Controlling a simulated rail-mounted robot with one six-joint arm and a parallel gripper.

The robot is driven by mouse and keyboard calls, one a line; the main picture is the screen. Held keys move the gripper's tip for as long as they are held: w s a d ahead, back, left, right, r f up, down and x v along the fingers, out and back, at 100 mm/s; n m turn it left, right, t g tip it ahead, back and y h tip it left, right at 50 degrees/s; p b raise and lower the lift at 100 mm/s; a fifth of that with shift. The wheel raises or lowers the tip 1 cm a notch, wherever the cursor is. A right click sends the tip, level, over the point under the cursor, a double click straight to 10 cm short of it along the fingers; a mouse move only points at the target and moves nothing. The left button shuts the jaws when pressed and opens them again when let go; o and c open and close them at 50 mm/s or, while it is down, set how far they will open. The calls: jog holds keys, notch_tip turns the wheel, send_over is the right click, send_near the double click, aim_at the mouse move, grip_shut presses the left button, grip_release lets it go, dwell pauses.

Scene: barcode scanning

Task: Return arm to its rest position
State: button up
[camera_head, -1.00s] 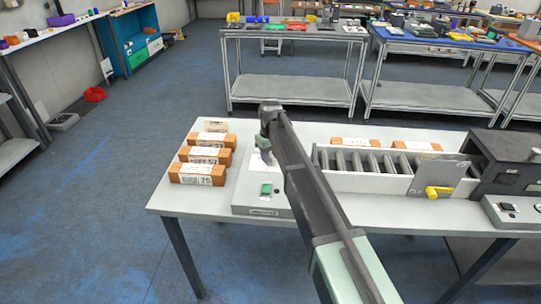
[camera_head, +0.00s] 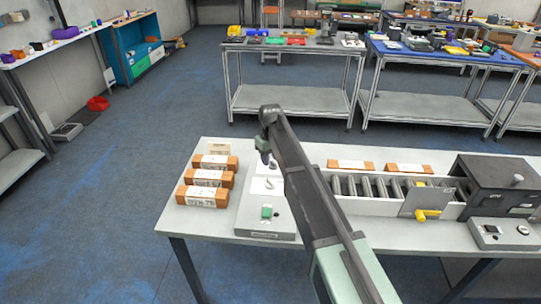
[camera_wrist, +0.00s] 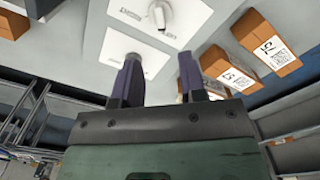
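My arm reaches over the table (camera_head: 345,225) in the head view, with my gripper (camera_head: 265,158) hanging above the grey station (camera_head: 267,225) that has white pads and a green button. In the wrist view the two dark fingers of my gripper (camera_wrist: 160,72) stand apart with nothing between them. Behind them are a white pad and a small white device (camera_wrist: 161,15) on a second pad. Three orange-brown boxes (camera_head: 203,196) with white labels lie in a column left of the station. They also show at right in the wrist view (camera_wrist: 267,45).
A roller conveyor (camera_head: 380,207) with a yellow-handled plate (camera_head: 421,215) leads to a dark grey machine (camera_head: 500,185) at right. Two more labelled boxes (camera_head: 409,168) lie behind the rollers. A second table (camera_head: 290,95) stands farther back. Open floor lies to the left.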

jog(key=s+d+m, duration=0.2)
jog(key=s+d, duration=0.3)
jog(key=s, duration=0.6)
jog(key=s+d+m, duration=0.2)
jog(key=s+d, duration=0.4)
jog(key=s, duration=0.4)
jog(key=s+d+m, duration=0.3)
jog(key=s+d, duration=0.3)
jog(key=s, duration=0.5)
jog(key=shift+s+d, duration=0.2)
jog(key=shift+s, duration=0.1)
